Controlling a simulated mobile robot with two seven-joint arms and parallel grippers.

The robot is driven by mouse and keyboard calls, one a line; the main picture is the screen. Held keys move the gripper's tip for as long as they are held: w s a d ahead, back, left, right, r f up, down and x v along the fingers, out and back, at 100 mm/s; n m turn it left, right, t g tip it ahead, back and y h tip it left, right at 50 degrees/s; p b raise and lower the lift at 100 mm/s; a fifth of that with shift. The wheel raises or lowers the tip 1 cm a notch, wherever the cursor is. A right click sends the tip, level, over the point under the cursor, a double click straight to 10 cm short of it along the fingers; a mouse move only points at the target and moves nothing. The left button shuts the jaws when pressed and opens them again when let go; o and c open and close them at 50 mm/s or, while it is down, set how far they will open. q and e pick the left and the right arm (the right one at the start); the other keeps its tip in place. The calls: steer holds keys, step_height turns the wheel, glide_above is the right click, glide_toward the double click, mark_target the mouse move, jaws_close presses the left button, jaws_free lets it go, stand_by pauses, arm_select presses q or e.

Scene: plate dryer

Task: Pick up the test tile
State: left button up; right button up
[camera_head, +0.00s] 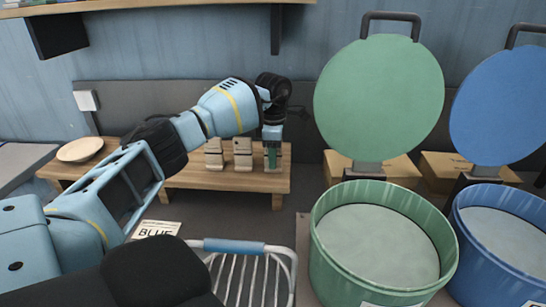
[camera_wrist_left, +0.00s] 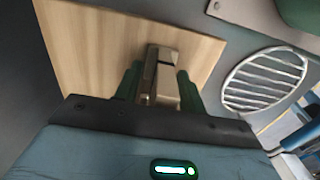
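A small beige-grey block (camera_wrist_left: 162,75), which may be the test tile, stands on the wooden bench between the two dark green fingers of my left gripper (camera_wrist_left: 160,88). The fingers are apart, one on each side of it, with a narrow gap showing on the left. In the head view my left gripper (camera_head: 272,157) points down at the right end of the bench (camera_head: 200,180) and hides most of what is there. Two similar blocks, one further left (camera_head: 214,154) and one nearer (camera_head: 243,154), stand beside it. My right gripper is not in view.
A wire rack (camera_head: 245,275) with a blue handle is in front. A green drum (camera_head: 330,255) with a raised round lid (camera_head: 380,90) and a blue drum (camera_head: 470,245) stand at right. A shelf (camera_head: 150,5) hangs above.

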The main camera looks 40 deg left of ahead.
arm_select(q)
jaws_close()
steer(key=shift+r, duration=0.1)
step_height(320, 180, up, 10)
steer(key=shift+f, duration=0.1)
stand_by(0.6)
